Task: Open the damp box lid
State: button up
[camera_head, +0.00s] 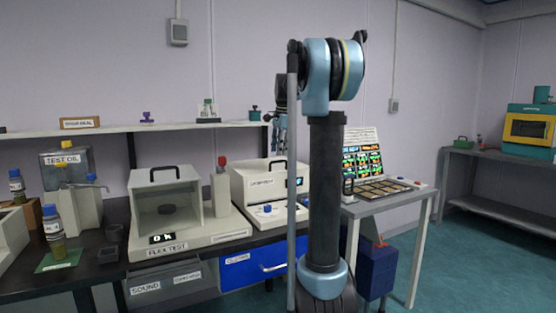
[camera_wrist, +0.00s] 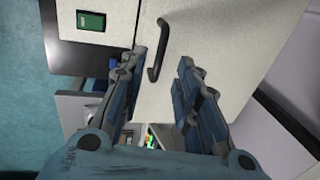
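The cream box (camera_head: 262,184) with a front label too small to read surely, which I take to be the damp box, stands on the dark bench. A black handle (camera_head: 277,165) is on its lid, which looks shut. In the wrist view the pale lid (camera_wrist: 215,35) fills the upper middle, with its handle (camera_wrist: 158,52) between and beyond my fingertips. My gripper (camera_wrist: 164,62) is open and empty, its fingers on either side of the handle without visible contact. In the head view my gripper (camera_head: 279,132) points down above the box, partly hidden by my arm.
A shelf (camera_head: 190,126) runs behind. A side table (camera_head: 385,204) with a tray and a chart is at right. A blue drawer (camera_head: 250,269) is below.

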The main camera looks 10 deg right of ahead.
jog(key=shift+w+a+f, duration=0.1)
jog(key=shift+w+f, duration=0.1)
jog(key=shift+f, duration=0.85)
jog(key=shift+w+f, duration=0.2)
jog(key=shift+f, duration=0.85)
grip_shut()
